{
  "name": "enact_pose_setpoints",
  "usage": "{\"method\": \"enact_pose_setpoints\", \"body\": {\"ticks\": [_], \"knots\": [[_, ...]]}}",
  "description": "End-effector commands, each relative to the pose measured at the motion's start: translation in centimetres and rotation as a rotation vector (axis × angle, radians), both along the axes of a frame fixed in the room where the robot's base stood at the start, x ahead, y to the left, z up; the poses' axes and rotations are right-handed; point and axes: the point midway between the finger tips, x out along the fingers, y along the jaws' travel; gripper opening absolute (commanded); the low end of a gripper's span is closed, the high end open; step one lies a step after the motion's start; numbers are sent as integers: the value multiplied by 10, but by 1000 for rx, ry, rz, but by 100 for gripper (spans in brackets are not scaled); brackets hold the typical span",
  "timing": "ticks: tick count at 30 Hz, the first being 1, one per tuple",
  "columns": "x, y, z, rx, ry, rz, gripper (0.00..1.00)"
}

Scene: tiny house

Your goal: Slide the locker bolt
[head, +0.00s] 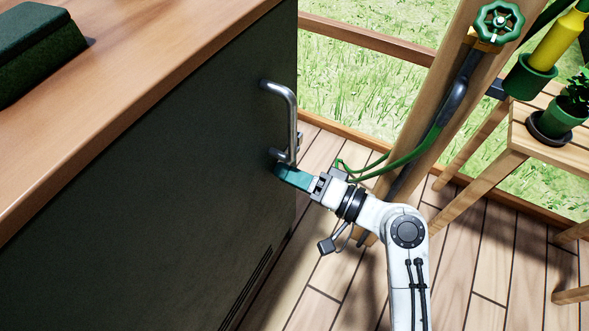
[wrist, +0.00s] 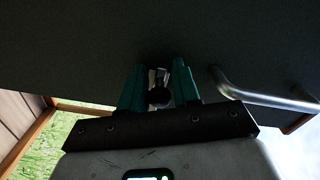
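The locker (head: 150,190) is a dark green cabinet with a wooden top. Its bolt shows in the wrist view as a small metal piece with a round dark knob (wrist: 159,96). My gripper (head: 279,172) is at the locker's front, just below the lower end of the metal handle. In the head view the bolt is mostly hidden by the fingers and handle.
The bent metal handle (head: 292,118) is close above my gripper, and shows right of it in the wrist view (wrist: 262,95). A wooden post (head: 425,110) with a green hose (head: 400,155) stands to the right. A plant bench (head: 545,135) is farther right.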

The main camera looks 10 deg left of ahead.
Motion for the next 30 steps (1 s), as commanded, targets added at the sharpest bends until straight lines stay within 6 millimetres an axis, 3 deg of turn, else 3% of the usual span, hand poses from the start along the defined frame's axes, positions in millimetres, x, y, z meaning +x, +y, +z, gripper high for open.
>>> {"method": "enact_pose_setpoints", "body": {"ticks": [4, 14, 30], "knots": [[0, -1, 0, 0, 1, -2, 45], [-1, -8, 1, 1, 3, -7, 45], [-31, -92, 1, 1, 3, -5, 45]]}}
